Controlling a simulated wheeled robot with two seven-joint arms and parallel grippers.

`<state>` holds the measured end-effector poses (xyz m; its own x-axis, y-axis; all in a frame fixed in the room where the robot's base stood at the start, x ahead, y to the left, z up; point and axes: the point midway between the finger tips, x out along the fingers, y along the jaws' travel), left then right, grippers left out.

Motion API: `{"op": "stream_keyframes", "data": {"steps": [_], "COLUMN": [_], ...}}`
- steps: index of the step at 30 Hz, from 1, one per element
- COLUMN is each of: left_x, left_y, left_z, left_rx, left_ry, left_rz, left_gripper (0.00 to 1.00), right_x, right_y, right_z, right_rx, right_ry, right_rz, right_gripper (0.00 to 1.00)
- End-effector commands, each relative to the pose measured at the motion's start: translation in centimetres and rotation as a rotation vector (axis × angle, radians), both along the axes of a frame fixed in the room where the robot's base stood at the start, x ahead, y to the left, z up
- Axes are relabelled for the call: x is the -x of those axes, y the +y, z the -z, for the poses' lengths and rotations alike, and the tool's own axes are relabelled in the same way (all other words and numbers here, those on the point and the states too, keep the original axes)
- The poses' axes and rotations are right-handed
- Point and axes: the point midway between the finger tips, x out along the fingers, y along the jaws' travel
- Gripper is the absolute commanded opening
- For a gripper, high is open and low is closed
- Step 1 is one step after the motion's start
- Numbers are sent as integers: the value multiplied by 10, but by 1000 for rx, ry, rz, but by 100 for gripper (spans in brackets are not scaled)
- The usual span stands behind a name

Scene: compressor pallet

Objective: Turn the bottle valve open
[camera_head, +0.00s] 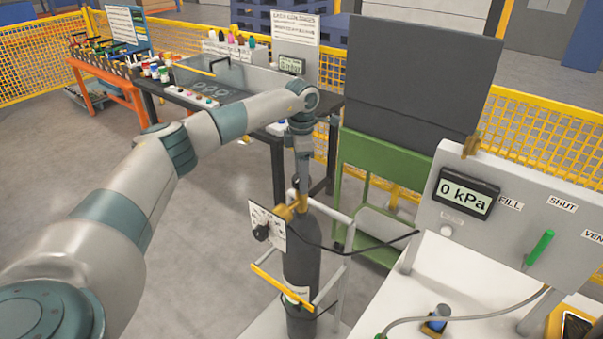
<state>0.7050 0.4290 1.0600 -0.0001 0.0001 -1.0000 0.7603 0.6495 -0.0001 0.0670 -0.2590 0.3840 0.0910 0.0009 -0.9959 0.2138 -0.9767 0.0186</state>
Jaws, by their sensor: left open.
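The dark grey gas bottle (301,262) stands upright in a white-framed trolley (347,235) with a yellow bar. A brass fitting (291,211) is at its top. A white panel (267,222) with a black knob (261,232) is fixed in front of the fitting. My left arm reaches across from the left and points down at the bottle top. My left gripper (301,188) is open, right above or at the brass fitting. It partly hides the valve, and I cannot tell whether it touches it. My right gripper is out of view.
At right, a grey panel (500,235) shows "0 kPa" and a green lever (540,247) beside FILL, SHUT and VENT labels.

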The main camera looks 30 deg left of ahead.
Motion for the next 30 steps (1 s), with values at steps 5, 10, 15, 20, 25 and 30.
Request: {"op": "stream_keyframes", "data": {"steps": [5, 10, 15, 20, 25, 30], "left_x": [0, 0, 0, 0, 0, -1], "left_y": [0, 0, 0, 0, 0, 0], "left_z": [0, 0, 0, 0, 1, 1], "left_rx": [0, 0, 0, 0, 0, 1], "left_ry": [0, 0, 0, 0, -1, -2], "left_rz": [0, 0, -3, -25, -82, -183], "left_gripper": [54, 20, 20, 20, 20, 20], "right_x": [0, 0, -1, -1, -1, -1], "right_y": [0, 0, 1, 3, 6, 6], "right_z": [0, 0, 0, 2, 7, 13], "right_rx": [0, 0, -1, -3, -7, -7], "right_ry": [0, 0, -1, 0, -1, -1], "right_rz": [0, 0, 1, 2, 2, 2], "right_gripper": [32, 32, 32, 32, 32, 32]}}
